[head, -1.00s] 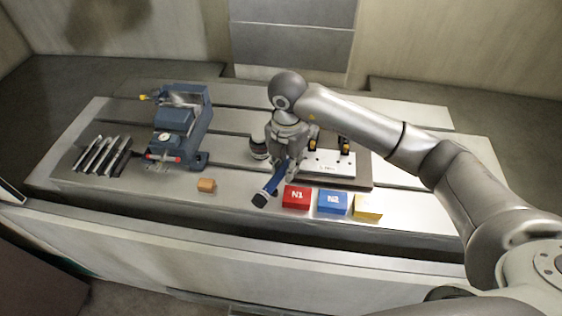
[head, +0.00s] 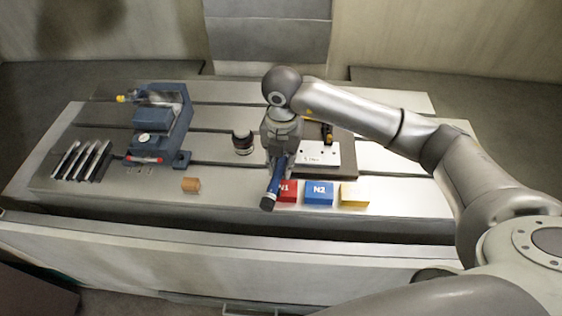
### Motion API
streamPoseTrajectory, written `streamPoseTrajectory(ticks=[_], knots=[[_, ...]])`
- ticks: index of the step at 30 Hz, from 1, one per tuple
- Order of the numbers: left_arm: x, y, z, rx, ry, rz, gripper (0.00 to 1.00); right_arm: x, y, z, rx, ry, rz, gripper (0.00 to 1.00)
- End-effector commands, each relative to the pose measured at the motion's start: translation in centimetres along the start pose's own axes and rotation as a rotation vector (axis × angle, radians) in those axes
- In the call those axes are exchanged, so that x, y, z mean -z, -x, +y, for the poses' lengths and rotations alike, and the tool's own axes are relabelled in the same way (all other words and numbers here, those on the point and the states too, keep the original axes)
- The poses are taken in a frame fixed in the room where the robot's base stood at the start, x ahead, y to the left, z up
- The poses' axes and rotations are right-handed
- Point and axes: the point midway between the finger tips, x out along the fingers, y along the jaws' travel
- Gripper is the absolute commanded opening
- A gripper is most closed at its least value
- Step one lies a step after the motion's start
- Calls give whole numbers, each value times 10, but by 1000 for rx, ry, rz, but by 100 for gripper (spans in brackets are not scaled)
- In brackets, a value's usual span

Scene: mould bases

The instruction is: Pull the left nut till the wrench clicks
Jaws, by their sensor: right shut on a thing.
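My right gripper (head: 281,157) is shut on a wrench (head: 274,183). The wrench's blue handle slopes down toward the front of the table and ends in a black tip. The wrench's far end is hidden behind my gripper and wrist. A pale mould plate (head: 321,154) with dark holes lies on a dark base (head: 347,169) just right of the gripper. A black and yellow part (head: 328,134) stands at the plate's back. The left nut cannot be made out; my arm covers that area. My left gripper is not in view.
A red N1 box (head: 288,191), partly behind the handle, a blue N2 box (head: 319,192) and a yellow box (head: 354,196) line the front.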

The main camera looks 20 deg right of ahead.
Motion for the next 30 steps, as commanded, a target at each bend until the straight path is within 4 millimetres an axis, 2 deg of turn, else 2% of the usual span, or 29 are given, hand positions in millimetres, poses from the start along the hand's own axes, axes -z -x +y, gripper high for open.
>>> streamPoseTrajectory(ticks=[30], knots=[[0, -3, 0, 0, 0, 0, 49, 0, -3, 16, 1, -112, 2, 0]])
